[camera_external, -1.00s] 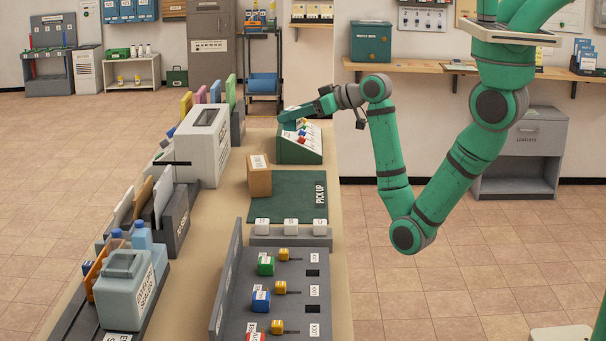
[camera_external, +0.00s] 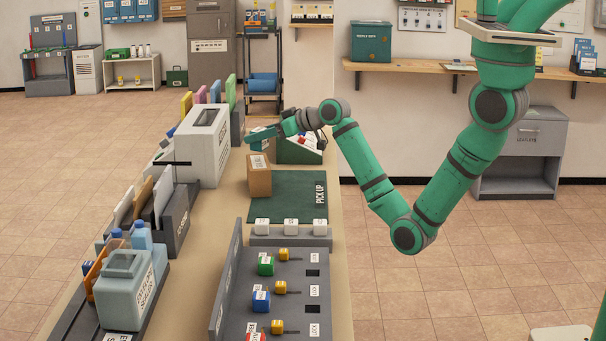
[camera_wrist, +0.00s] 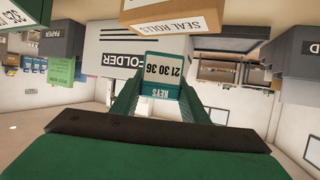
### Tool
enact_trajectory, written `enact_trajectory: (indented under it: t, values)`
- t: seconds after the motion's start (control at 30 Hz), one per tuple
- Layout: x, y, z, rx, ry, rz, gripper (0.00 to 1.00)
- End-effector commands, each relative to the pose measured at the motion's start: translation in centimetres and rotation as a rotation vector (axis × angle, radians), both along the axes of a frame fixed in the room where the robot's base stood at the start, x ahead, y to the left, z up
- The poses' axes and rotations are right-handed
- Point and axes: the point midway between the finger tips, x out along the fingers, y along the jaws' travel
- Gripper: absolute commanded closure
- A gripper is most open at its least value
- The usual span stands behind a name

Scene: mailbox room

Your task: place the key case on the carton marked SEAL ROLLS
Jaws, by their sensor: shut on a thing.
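The key case is a small green block with a white number label (camera_wrist: 164,70). My gripper (camera_wrist: 163,82) is shut on it, with one finger on each side, in the wrist view. In the external view my gripper (camera_external: 256,136) is in the air above the brown carton (camera_external: 259,182), apart from it. The carton marked SEAL ROLLS (camera_wrist: 178,22) shows upside down at the top of the wrist view. In the external view the held case is hard to tell from my green gripper.
The grey folder box (camera_external: 203,148) stands left of the carton. A sloped green holder (camera_external: 297,152) is behind it, partly hidden by my arm. The green PICK UP mat (camera_external: 285,197) is clear in front. Coloured upright folders (camera_external: 231,92) stand farther back.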

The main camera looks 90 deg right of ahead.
Motion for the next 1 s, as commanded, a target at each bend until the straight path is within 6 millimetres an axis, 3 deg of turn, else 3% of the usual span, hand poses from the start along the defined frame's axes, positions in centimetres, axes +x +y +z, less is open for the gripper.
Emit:
enact_trajectory:
  t: [0.17, 0.4, 0.8, 0.83, 0.87, 0.9, 1.0]
  values:
    - [0.6, -0.3, -0.9, 0.0, 0.001, 0.0, 0.84]
    - [0.6, -0.3, -3.8, 0.0, 0.001, 0.001, 0.84]
    - [0.6, -0.3, -4.2, -0.001, 0.0, 0.001, 0.84]
    - [0.6, -0.3, -4.2, -0.001, 0.0, 0.001, 0.53]
    - [0.6, -0.3, -4.2, -0.001, 0.0, 0.001, 0.45]
    - [0.6, -0.3, -4.2, 0.0, 0.001, 0.001, 0.41]
    - [0.6, -0.3, -4.2, -0.001, 0.0, 0.001, 0.41]
